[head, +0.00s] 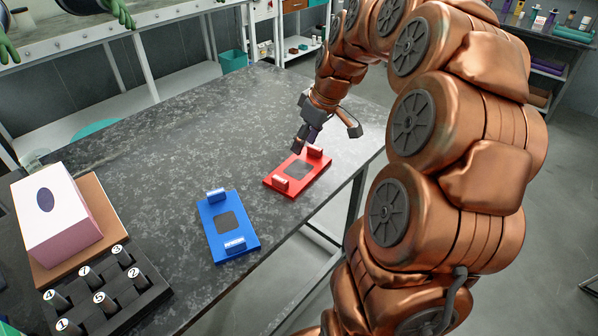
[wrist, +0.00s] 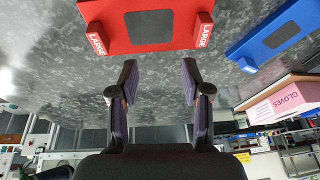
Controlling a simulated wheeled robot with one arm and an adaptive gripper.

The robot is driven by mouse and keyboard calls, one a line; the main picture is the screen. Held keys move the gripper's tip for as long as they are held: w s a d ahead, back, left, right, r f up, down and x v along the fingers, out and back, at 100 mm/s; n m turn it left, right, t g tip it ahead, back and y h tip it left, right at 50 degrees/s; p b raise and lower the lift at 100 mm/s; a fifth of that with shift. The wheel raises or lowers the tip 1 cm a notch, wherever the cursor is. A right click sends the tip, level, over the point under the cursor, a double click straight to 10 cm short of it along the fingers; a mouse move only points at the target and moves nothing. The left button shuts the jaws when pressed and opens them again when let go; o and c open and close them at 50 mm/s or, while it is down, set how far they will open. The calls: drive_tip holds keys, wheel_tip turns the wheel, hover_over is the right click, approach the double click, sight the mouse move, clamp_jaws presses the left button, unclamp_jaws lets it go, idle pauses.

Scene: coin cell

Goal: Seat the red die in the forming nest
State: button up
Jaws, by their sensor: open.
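The red die (head: 304,187) is a flat plate with a dark square in its middle and a raised red block at each end. It lies flat on the grey table near the right edge. In the wrist view the red die (wrist: 185,36) fills the top, and its blocks read "LARGE". My gripper (head: 327,140) is open and empty, above the table at the far end of the red die. Its two fingers, seen in the wrist view (wrist: 159,70), point toward the die and appear apart from it. I cannot identify a forming nest in either view.
A similar blue die (head: 212,243) lies left of the red one. A glove box (head: 75,228) on a brown board and a black rack (head: 148,291) with several numbered cylinders stand at the left. The far middle of the table (head: 215,130) is clear.

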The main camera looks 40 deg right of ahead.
approach(315, 147)
drive_tip(key=a+f, duration=0.1)
drive_tip(key=a, duration=0.1)
drive_tip(key=shift+s+d+f+t, duration=0.1)
drive_tip(key=shift+d+f+t, duration=0.1)
drive_tip(key=shift+f, duration=0.35)
drive_tip(key=shift+d+f+t, duration=0.1)
drive_tip(key=shift+f+t, duration=0.1)
drive_tip(key=shift+f, duration=0.3)
drive_tip(key=shift+w+d+p+x, duration=0.15)
drive_tip(key=shift+p+x, duration=0.3)
drive_tip(key=shift+x, duration=0.55)
drive_tip(key=shift+d+p+x, duration=0.15)
drive_tip(key=shift+p+x, duration=0.25)
drive_tip(key=shift+x, duration=0.6)
drive_tip(key=shift+w+d+p+x, duration=0.15)
drive_tip(key=shift+p+x, duration=0.3)
drive_tip(key=shift+x, duration=0.5)
drive_tip(key=shift+c, duration=0.2)
clamp_jaws()
